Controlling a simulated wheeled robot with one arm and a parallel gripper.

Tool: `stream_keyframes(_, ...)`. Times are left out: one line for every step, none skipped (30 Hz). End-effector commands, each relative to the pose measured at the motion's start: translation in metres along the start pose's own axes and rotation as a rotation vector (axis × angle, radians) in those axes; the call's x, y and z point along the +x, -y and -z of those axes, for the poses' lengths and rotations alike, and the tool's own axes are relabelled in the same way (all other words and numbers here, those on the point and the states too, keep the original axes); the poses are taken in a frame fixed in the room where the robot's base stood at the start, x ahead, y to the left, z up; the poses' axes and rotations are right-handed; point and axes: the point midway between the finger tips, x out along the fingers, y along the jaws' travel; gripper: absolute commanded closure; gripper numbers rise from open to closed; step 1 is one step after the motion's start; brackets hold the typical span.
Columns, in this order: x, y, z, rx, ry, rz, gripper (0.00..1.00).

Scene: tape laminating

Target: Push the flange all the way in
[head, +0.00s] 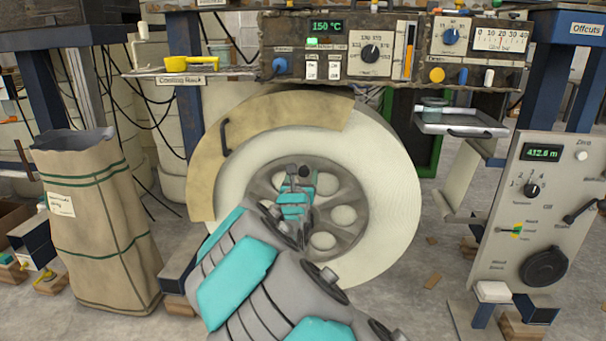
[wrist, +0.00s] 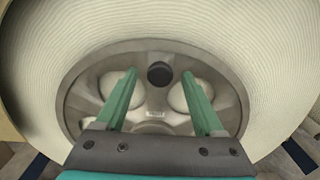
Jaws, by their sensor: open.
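The flange (head: 262,186) is a grey round disc with several round holes, set in the middle of the large white roll (head: 390,200) in the head view. In the wrist view the flange (wrist: 85,97) faces me, with a dark round knob or shaft end (wrist: 159,74) near its centre top. My gripper (wrist: 160,80) is open and empty, its two green fingers pointing at the flange on either side of the dark knob. Whether the fingertips touch the flange cannot be told. My arm hides part of the flange's lower left in the head view.
A tan curved guard with a black handle (head: 205,160) covers the roll's upper left. A paper sack (head: 95,220) stands left, and a grey control box (head: 540,215) right. Floor scraps lie right.

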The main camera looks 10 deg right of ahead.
Motion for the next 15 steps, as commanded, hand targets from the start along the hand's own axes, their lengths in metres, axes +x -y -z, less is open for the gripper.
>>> stream_keyframes(-0.009, -0.002, -0.001, -0.001, 0.002, -0.003, 0.30)
stream_keyframes(-0.013, -0.001, -0.002, -0.001, 0.004, -0.003, 0.30)
stream_keyframes(-0.019, -0.002, -0.002, -0.001, 0.004, -0.004, 0.30)
stream_keyframes(-0.024, -0.002, -0.002, 0.000, 0.004, -0.003, 0.30)
stream_keyframes(-0.029, -0.001, -0.002, -0.001, 0.004, -0.002, 0.30)
stream_keyframes(-0.034, -0.001, -0.002, -0.001, 0.005, -0.002, 0.30)
stream_keyframes(-0.038, -0.001, -0.003, -0.001, 0.005, -0.002, 0.30)
stream_keyframes(-0.042, -0.002, -0.003, 0.000, 0.005, -0.004, 0.30)
stream_keyframes(-0.046, -0.002, -0.002, 0.000, 0.005, -0.004, 0.30)
stream_keyframes(-0.049, -0.002, -0.002, 0.000, 0.005, -0.003, 0.30)
stream_keyframes(-0.051, -0.002, -0.002, 0.000, 0.004, -0.003, 0.30)
stream_keyframes(-0.054, -0.001, -0.001, 0.000, 0.003, -0.002, 0.30)
stream_keyframes(-0.056, -0.001, -0.001, 0.000, 0.003, -0.002, 0.30)
stream_keyframes(-0.058, 0.000, -0.001, 0.000, 0.003, -0.001, 0.30)
stream_keyframes(-0.059, 0.000, -0.001, 0.000, 0.003, -0.001, 0.30)
